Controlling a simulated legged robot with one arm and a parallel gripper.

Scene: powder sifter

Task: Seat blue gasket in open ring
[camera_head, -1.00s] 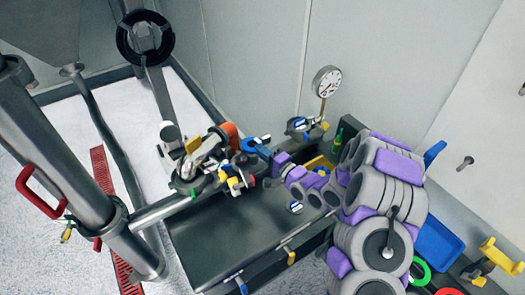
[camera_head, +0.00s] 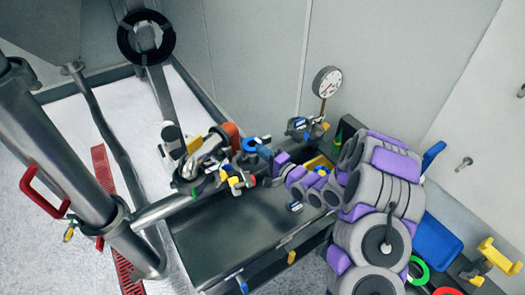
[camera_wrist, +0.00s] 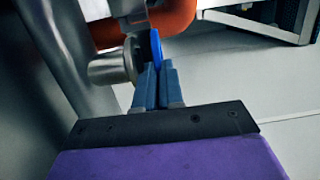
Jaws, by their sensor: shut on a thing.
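My gripper (camera_wrist: 157,70) is shut on the blue gasket (camera_wrist: 156,48), seen nearly edge-on between its blue fingertips. In the head view the gasket (camera_head: 249,145) shows as a small blue ring at the end of my purple and grey arm, right of the metal pipe fittings (camera_head: 207,158). In the wrist view a round metal fitting (camera_wrist: 110,68) with an open-looking end lies just left of the gasket. It may be the open ring, and I cannot tell whether they touch. The ring's inside is hidden.
An orange hose (camera_head: 232,134) curves behind the fittings and also shows behind the gasket in the wrist view (camera_wrist: 175,24). Clamps with coloured handles (camera_head: 236,181) sit close by. A pressure gauge (camera_head: 327,81) stands behind. The dark metal tray (camera_head: 215,240) below is mostly clear.

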